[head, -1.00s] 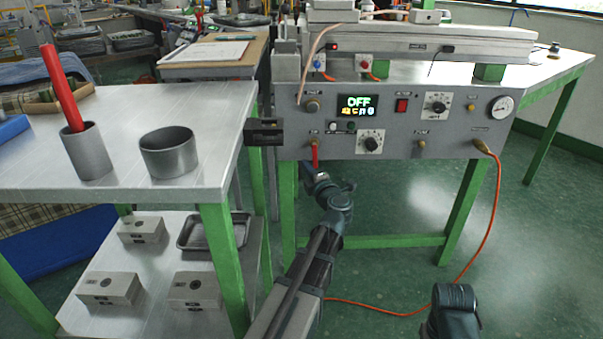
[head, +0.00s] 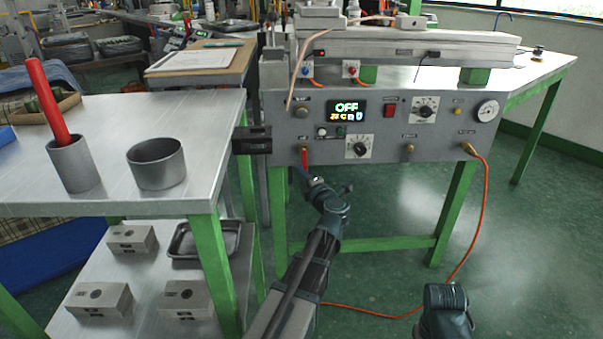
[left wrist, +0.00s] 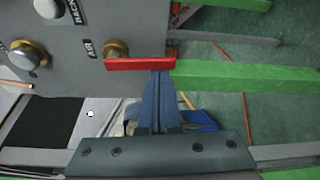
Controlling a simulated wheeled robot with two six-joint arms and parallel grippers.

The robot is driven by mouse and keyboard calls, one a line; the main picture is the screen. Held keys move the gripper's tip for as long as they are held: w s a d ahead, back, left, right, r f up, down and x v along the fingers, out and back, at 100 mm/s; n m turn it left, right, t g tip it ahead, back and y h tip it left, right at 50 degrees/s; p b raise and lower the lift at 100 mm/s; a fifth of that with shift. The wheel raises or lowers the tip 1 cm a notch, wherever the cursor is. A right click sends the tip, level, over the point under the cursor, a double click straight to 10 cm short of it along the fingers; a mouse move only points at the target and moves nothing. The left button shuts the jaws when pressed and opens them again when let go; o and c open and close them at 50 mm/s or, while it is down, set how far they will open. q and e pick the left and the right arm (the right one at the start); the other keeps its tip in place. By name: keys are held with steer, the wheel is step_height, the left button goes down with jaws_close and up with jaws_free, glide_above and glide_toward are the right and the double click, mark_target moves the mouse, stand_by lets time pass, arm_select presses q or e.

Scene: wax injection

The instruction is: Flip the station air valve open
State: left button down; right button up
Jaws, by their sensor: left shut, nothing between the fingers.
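The air valve has a red lever (head: 304,158) at the lower left of the grey station panel (head: 380,153). In the left wrist view the red lever (left wrist: 138,64) extends from a brass fitting (left wrist: 115,48) beside the label AIR. In the head view the lever points downward. My left gripper (head: 309,178) is shut and empty at the lever's lower end. Its closed fingers (left wrist: 161,76) lie right by the lever's free end in the wrist view; I cannot tell whether they touch. My right gripper is not visible; only a dark part of my right arm shows at the bottom right.
Knobs, a red switch (head: 389,110) and a gauge (head: 488,110) share the panel. An orange hose (head: 484,205) hangs from its right side. A metal table (head: 110,180) with two cups stands at the left.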

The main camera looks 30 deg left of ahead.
arm_select(q)
steer(key=shift+w+d+n, duration=0.1)
steer(key=shift+d+n, duration=0.05)
steer(key=shift+n, duration=0.15)
steer(key=d+n+h+p, duration=0.1)
steer(key=n+p, duration=0.1)
steer(key=w+d+r+n+h+p, duration=0.1)
steer(key=n+p, duration=0.2)
steer(key=w+d+r+n+h+p, duration=0.1)
steer(key=d+n+h+p, duration=0.1)
steer(key=n, duration=0.1)
steer(key=shift+w+r+p, duration=0.15)
steer(key=shift+w+p, duration=0.05)
steer(key=shift+p, duration=0.1)
steer(key=shift+w+d+r+n+t+h+p, duration=0.15)
steer(key=shift+r+n+h+p, duration=0.25)
steer(key=shift+n, duration=0.2)
steer(key=shift+w+d+r+n+t+h+p, duration=0.1)
steer(key=shift+d+r+n+t+h+p, duration=0.15)
steer(key=shift+n+p, duration=0.3)
steer(key=shift+a+f, duration=0.1)
steer(key=shift+f, duration=0.1)
steer(key=shift+s+a, duration=0.1)
steer(key=shift+a, duration=0.05)
